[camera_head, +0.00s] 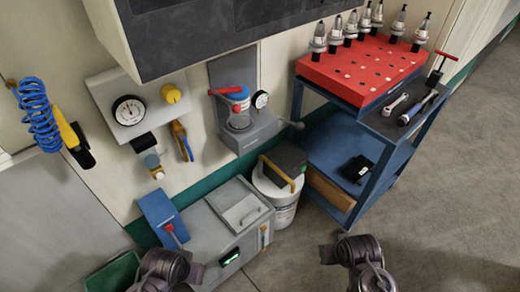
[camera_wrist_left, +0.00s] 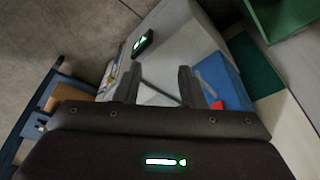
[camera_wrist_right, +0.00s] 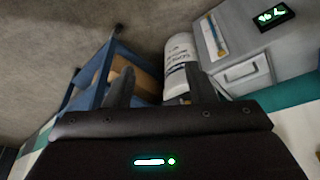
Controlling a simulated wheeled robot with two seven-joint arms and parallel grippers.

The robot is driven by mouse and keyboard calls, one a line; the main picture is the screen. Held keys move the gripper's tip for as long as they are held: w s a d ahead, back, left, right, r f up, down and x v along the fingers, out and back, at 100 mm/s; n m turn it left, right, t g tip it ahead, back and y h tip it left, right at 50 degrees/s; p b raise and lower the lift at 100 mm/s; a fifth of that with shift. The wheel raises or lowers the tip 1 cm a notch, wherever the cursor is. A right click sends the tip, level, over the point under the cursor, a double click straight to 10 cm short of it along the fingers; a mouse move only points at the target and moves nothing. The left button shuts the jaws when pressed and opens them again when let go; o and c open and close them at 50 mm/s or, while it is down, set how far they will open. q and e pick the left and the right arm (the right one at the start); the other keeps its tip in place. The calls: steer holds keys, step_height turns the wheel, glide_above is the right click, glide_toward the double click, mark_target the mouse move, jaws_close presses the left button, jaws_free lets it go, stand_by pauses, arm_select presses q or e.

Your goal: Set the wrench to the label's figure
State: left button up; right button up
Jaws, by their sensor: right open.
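A dark wrench-like tool with a blue section (camera_head: 417,107) lies on the dark right-hand top of the blue cart. Any scale on the tool is too small to read, and I cannot make out a label with a figure. My left gripper (camera_head: 167,266) is low, in front of the grey cabinet; its fingers stand apart and empty in the left wrist view (camera_wrist_left: 158,78). My right gripper (camera_head: 350,250) is over the floor in front of the cart; its fingers are apart and empty in the right wrist view (camera_wrist_right: 157,85).
The blue cart (camera_head: 338,148) carries a red tool block (camera_head: 362,68) with several tool holders, and a red T-handle (camera_head: 446,56). A white bucket (camera_head: 281,211) with a dark box (camera_head: 284,160) on top stands beside the grey cabinet (camera_head: 205,240). Floor at right is clear.

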steer(key=w+d+r+m+t+b, duration=0.2)
steer(key=w+r+m+b, duration=0.15)
steer(key=w, duration=0.35)
steer(key=m+t+h+b, duration=0.2)
steer(key=m+t+h, duration=0.4)
steer(key=m+h, duration=0.45)
glide_toward(402, 122)
steer(key=w+d+m+y, duration=0.1)
steer(key=w+d+y, duration=0.1)
steer(key=shift+g, duration=0.3)
steer(key=b+x, duration=0.1)
steer(key=x, duration=0.5)
steer(key=shift+w+d, duration=0.25)
steer(key=shift+d, duration=0.15)
arm_select(q)
steer(key=s+d+f+m+h, duration=0.1)
steer(key=s+d+f+m, duration=0.1)
steer(key=d, duration=0.4)
steer(key=shift+s+d+f+t+h, duration=0.3)
steer(key=shift+s+d+f, duration=0.1)
steer(key=shift+s+f, duration=0.5)
steer(key=shift+w, duration=0.1)
arm_select(e)
steer(key=c, duration=1)
arm_select(q)
steer(key=shift+r, duration=0.1)
arm_select(e)
steer(key=shift+r, duration=0.1)
